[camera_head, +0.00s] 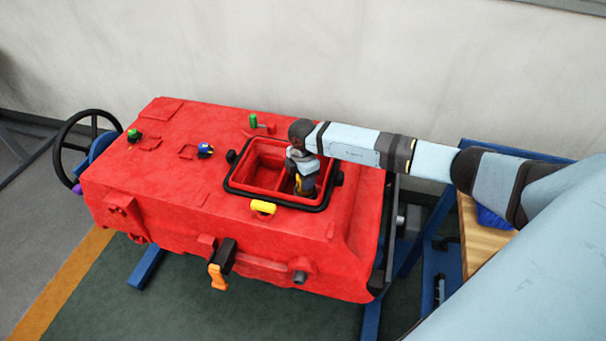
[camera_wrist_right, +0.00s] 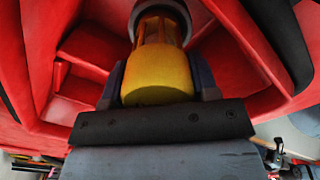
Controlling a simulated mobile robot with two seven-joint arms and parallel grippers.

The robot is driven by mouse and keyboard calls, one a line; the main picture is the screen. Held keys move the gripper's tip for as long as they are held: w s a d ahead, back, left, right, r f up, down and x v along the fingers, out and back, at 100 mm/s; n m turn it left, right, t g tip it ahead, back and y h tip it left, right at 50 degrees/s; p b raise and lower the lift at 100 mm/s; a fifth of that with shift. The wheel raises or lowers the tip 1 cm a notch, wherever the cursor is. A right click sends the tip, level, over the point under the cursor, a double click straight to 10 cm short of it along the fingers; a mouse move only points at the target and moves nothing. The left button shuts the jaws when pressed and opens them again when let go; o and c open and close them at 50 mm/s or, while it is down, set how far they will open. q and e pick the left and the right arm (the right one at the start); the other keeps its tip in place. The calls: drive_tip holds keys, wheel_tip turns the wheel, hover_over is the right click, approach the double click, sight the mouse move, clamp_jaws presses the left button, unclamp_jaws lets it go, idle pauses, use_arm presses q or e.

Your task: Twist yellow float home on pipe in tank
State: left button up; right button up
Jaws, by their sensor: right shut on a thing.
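The red tank (camera_head: 190,190) has an open hatch with a black rim (camera_head: 230,188). My right gripper (camera_head: 301,190) reaches down into the right part of this opening. In the right wrist view my right gripper (camera_wrist_right: 158,92) is shut on the yellow float (camera_wrist_right: 160,75), with a dark finger on each side of it. The float sits in line with a grey ring-shaped pipe end (camera_wrist_right: 160,12); an orange ribbed part shows between them. Only a little yellow shows at the gripper in the head view, so how far the float sits on the pipe cannot be told. My left gripper is not in view.
Red inner walls (camera_wrist_right: 225,50) stand close on both sides of the gripper. A yellow latch (camera_head: 263,207) is on the hatch's front rim. A black handwheel (camera_head: 72,150) is at the left, an orange-handled valve (camera_head: 218,276) at the front, and a wooden bench top (camera_head: 480,235) at the right.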

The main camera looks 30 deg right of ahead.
drive_tip(key=shift+f, duration=0.45)
idle(0.4)
drive_tip(key=shift+w+r, duration=0.15)
idle(0.6)
drive_tip(key=o, duration=1)
drive_tip(key=shift+r, duration=0.1)
drive_tip(key=o, duration=0.3)
drive_tip(key=shift+r+p, duration=1.9)
drive_tip(key=shift+r, duration=0.25)
